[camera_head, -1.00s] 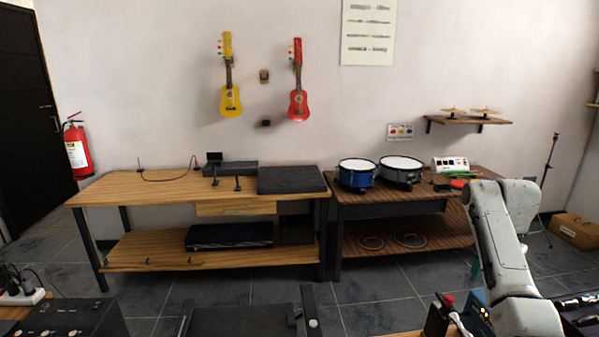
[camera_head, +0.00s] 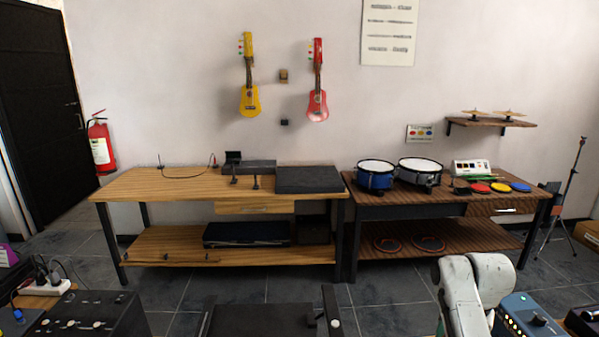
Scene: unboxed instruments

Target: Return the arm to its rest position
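My arm (camera_head: 466,298) shows at the lower right of the head view as white, rounded links, bent at a joint near the top. It stands in front of the dark wooden table and left of a blue device. My gripper is not visible in this view, so I cannot see its fingers or whether it holds anything.
A light wooden workbench (camera_head: 160,184) and a darker table (camera_head: 450,208) with two drums (camera_head: 376,174) stand along the wall. A blue device with knobs (camera_head: 522,318) is close beside my arm. A black box with knobs (camera_head: 90,315) is at lower left. Tiled floor lies between.

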